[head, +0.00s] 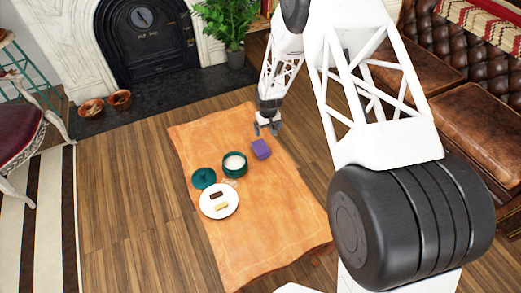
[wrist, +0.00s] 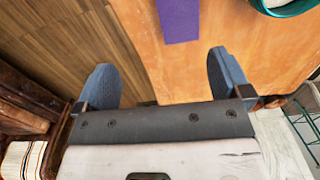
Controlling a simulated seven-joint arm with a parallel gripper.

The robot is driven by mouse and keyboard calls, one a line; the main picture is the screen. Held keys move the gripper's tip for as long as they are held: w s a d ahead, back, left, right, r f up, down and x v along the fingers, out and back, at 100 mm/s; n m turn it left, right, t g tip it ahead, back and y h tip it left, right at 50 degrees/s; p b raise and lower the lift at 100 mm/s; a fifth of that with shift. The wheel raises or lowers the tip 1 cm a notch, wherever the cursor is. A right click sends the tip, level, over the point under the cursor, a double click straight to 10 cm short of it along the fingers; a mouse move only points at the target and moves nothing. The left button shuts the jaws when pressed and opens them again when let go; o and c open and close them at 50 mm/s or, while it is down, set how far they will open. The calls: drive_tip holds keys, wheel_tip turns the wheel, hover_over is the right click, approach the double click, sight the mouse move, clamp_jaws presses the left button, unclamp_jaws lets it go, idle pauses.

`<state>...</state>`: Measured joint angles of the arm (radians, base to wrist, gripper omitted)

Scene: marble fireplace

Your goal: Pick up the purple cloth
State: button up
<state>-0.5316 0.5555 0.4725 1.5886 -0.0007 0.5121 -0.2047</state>
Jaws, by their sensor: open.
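The purple cloth (head: 261,149) is a small folded block lying on the orange table (head: 268,232), near its far right edge. It also shows in the wrist view (wrist: 179,18), cut off by the top edge, ahead of the fingers. My gripper (head: 267,129) is just beyond the cloth in the head view, over the table's far right edge. In the wrist view my gripper (wrist: 165,78) has its two blue-grey fingers wide apart with nothing between them. The cloth and the fingers look apart.
A teal pot (head: 235,165) with pale contents stands left of the cloth. Its teal lid (head: 204,179) and a white plate (head: 219,201) with small food pieces lie nearby. The table's near half is clear. A brown leather sofa (head: 470,115) stands at the right.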

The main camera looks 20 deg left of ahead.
hover_over(260, 147)
drive_tip(key=shift+n, duration=0.3)
drive_tip(key=f, duration=0.6)
drive_tip(key=shift+w+f, duration=0.15)
drive_tip(key=shift+w, duration=0.15)
drive_tip(key=shift+f, duration=1.25)
drive_tip(key=shift+s+f, duration=0.15)
drive_tip(key=shift+f, duration=2.45)
drive_tip(key=c, duration=1)
